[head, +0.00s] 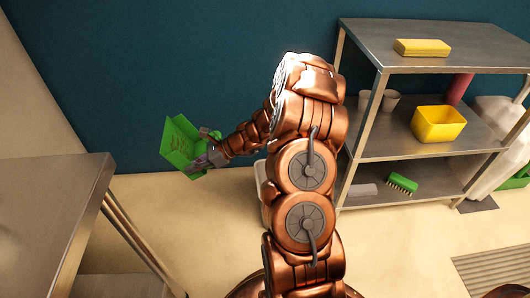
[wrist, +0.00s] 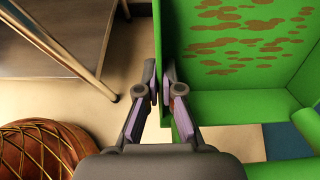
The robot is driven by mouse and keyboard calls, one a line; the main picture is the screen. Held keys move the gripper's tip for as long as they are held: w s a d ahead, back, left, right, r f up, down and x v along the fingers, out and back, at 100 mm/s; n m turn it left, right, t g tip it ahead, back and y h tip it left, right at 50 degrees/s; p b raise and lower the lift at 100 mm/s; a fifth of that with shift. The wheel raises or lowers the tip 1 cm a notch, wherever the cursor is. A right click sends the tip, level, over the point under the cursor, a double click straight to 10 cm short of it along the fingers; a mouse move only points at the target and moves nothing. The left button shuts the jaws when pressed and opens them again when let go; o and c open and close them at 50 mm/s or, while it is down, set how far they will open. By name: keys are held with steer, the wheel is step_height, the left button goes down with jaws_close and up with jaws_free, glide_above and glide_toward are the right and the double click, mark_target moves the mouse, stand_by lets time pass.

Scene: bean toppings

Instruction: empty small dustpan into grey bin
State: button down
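The green dustpan (head: 182,138) is held up in front of the dark blue wall, left of my arm in the head view. In the wrist view the dustpan (wrist: 238,50) fills the upper right, with many brown patches on its inner face. My gripper (head: 210,152) is shut on its edge; in the wrist view the fingers (wrist: 160,85) pinch the thin green side wall. A pale grey container (head: 262,182), perhaps the grey bin, shows partly behind my arm on the floor; most of it is hidden.
A metal table (head: 50,200) stands at the left. A steel shelf (head: 425,50) at the right holds a yellow block (head: 422,47), a yellow tub (head: 437,122), cups (head: 390,100) and a green brush (head: 402,184). A floor grate lies lower right. Floor between table and my arm is clear.

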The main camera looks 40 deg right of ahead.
steer(key=s+d+f+m+g+h+p, duration=0.2)
steer(key=s+d+g+h+p, duration=0.1)
steer(key=d, duration=0.8)
steer(key=s+d+f+m+g+h+p, duration=0.2)
steer(key=s+d+h, duration=0.4)
steer(key=d, duration=0.5)
steer(key=shift+s+d+f+m+g+h+p, duration=0.2)
steer(key=shift+m+g+h+p, duration=0.55)
steer(key=shift+g, duration=0.25)
